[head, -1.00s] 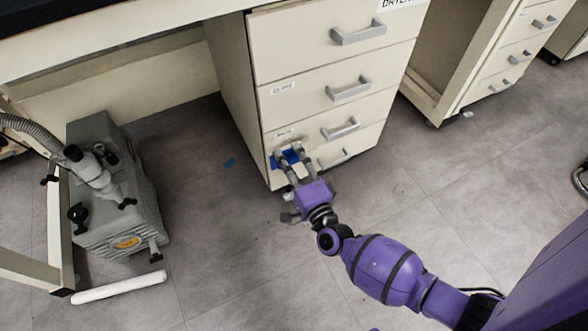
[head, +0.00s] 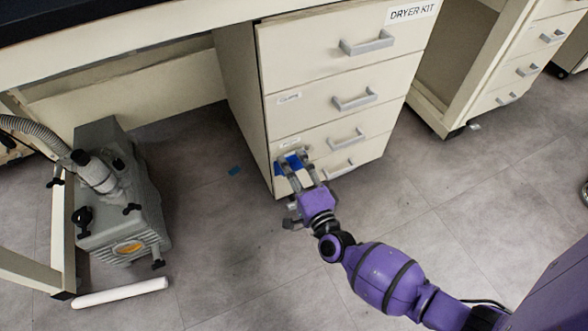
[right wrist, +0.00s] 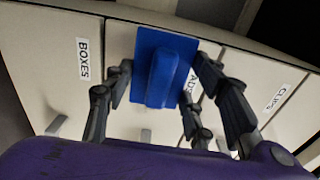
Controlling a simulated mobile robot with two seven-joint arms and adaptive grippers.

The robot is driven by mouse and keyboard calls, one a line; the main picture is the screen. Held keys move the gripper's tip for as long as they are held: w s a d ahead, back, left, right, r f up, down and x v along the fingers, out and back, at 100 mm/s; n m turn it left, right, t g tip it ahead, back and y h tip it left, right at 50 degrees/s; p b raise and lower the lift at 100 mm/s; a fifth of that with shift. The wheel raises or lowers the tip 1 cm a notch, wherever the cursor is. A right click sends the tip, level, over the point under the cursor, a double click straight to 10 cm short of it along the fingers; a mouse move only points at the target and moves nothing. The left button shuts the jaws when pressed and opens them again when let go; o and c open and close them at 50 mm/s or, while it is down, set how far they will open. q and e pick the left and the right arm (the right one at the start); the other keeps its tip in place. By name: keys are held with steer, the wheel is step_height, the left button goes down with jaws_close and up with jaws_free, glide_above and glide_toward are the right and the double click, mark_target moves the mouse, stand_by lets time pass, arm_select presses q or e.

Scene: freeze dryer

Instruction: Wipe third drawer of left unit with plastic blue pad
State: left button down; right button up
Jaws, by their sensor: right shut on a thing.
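The left unit's third drawer (head: 378,124) is shut, cream, with a grey bar handle. In the head view the flat blue pad (head: 290,163) is at the left part of this drawer's front, below its small label. My right gripper (head: 296,166) is in front of it, shut on the pad. In the right wrist view the blue pad (right wrist: 186,50) shows its raised grip between the fingers of my right gripper (right wrist: 163,85). It partly covers the middle drawer's label. The pad seems to lie against the drawer front, but exact contact is hidden. My left gripper is not in view.
The top drawer bears a "DRYER KIT" label (head: 412,11). Drawer handles (head: 355,99) jut out to the right of my gripper. A grey pump (head: 125,215) and a white rod (head: 120,292) are on the floor at left. Floor in front is clear.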

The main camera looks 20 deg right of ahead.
mark_target(317, 144)
steer(key=shift+w, duration=0.8)
steer(key=shift+d, duration=0.15)
steer(key=shift+s+d+b, duration=0.1)
steer(key=shift+d+b, duration=0.5)
steer(key=shift+d, duration=1)
steer(key=shift+w+d+b, duration=0.15)
steer(key=shift+d+b, duration=0.3)
steer(key=shift+d, duration=0.7)
steer(key=shift+w+d+b, duration=0.1)
steer(key=shift+d+b, duration=0.35)
steer(key=shift+d, duration=0.65)
steer(key=shift+d+r, duration=0.1)
steer(key=shift+d, duration=0.95)
